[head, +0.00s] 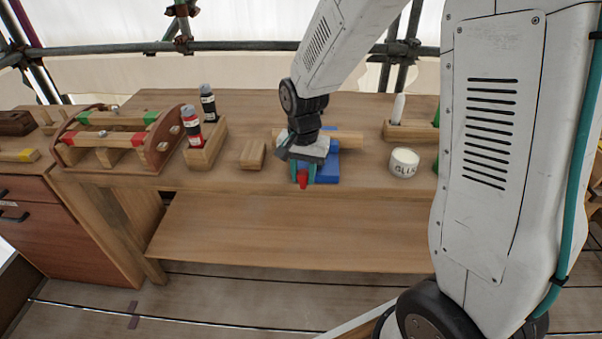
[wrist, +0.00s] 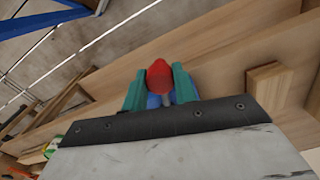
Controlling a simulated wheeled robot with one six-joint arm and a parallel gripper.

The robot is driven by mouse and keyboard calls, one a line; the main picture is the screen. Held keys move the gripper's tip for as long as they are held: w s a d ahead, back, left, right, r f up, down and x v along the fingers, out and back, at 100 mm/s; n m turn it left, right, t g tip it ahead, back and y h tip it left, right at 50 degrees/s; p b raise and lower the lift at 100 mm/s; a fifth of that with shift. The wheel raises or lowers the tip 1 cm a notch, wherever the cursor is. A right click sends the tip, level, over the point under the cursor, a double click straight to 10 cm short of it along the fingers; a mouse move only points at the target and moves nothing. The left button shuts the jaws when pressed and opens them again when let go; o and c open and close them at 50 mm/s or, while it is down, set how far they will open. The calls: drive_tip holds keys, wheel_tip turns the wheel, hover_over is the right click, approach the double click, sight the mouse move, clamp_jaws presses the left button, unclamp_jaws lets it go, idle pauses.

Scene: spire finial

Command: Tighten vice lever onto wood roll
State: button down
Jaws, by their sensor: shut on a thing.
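A blue vice (head: 328,166) stands at the front edge of the wooden bench, partly hidden behind my gripper. Its red lever knob (head: 303,179) points out over the bench edge. My gripper (head: 304,174) has its teal fingers on either side of the lever. In the wrist view the red knob (wrist: 159,75) sits between the two teal fingertips of my gripper (wrist: 159,88), shut on the lever. The wood roll (head: 347,139) lies across the vice behind my gripper, and its middle is hidden by my wrist.
A small wood block (head: 253,155) and a wooden holder (head: 206,146) with two bottles stand left of the vice. A glue pot (head: 404,163) stands to the right. A lower shelf (head: 290,236) juts out below the bench top (head: 150,178).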

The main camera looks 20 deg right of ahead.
drive_tip(key=c, duration=1.1)
unclamp_jaws()
drive_tip(key=shift+w, duration=0.1)
wheel_tip(320, 180, up, 8)
drive_tip(key=shift+f, duration=0.1)
drive_tip(key=shift+n, duration=0.3)
drive_tip(key=s+d+r+n, duration=0.1)
drive_tip(key=s+r+n, duration=0.1)
drive_tip(key=s, duration=0.6)
drive_tip(key=s+d+r+n+t, duration=0.1)
drive_tip(key=s+r+n, duration=0.2)
drive_tip(key=s+r, duration=0.2)
drive_tip(key=s+d+r+n, duration=0.1)
drive_tip(key=s+r+n, duration=0.1)
drive_tip(key=s, duration=1)
drive_tip(key=shift+r, duration=0.85)
